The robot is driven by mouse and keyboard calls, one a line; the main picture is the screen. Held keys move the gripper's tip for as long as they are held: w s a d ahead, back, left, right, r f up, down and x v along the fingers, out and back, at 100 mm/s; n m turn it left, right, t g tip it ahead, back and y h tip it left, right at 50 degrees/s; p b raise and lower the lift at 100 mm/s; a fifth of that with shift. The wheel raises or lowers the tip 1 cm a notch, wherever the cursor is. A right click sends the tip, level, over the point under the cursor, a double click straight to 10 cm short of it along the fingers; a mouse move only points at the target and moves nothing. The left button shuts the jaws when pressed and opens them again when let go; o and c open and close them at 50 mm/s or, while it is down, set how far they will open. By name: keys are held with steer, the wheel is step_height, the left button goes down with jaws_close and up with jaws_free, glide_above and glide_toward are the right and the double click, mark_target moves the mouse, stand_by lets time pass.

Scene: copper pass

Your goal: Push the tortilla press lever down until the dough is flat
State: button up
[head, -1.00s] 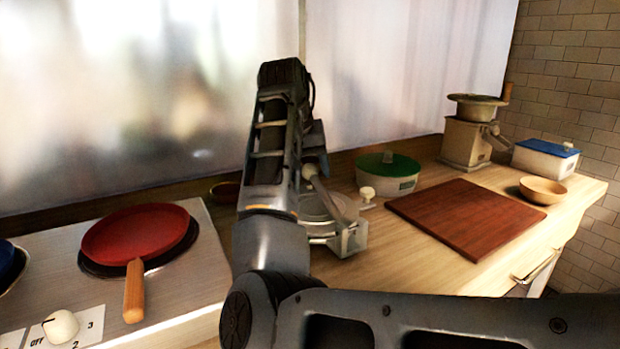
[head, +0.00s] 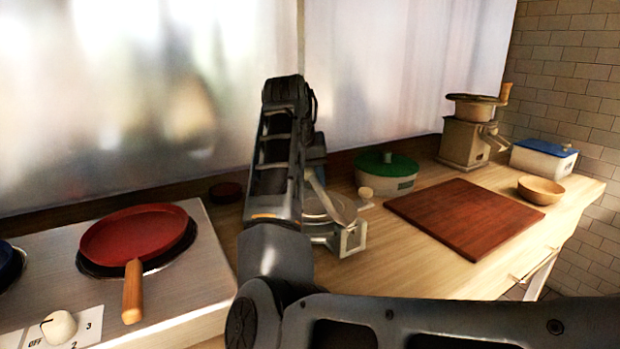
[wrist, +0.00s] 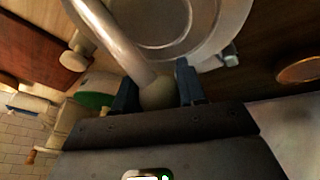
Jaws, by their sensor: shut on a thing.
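The metal tortilla press (head: 350,240) stands on the counter, partly hidden behind my arm in the head view. Its round plate (wrist: 205,50) shows in the wrist view. The lever (wrist: 115,35) runs across the plate and ends in a rounded grip (wrist: 158,94). My gripper (wrist: 157,88) is shut on the lever's end, with one dark finger on each side. In the head view the lever (head: 322,194) slants up from the press's front to my gripper, still raised at its held end. No dough can be made out.
A cutting board (head: 465,218) lies right of the press. A green-lidded container (head: 388,185) stands behind it, and a grinder (head: 465,142), blue-lidded box (head: 543,160) and wooden bowl (head: 541,190) stand farther right. A red pan (head: 135,238) sits on the stove at left.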

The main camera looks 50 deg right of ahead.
jaws_close()
steer(key=shift+r, duration=0.1)
steer(key=shift+s+r+p, duration=0.1)
steer(key=shift+r+p, duration=0.2)
steer(key=shift+p, duration=0.55)
steer(key=o, duration=0.8)
jaws_free()
steer(key=shift+f, duration=0.1)
steer(key=shift+v, duration=3.95)
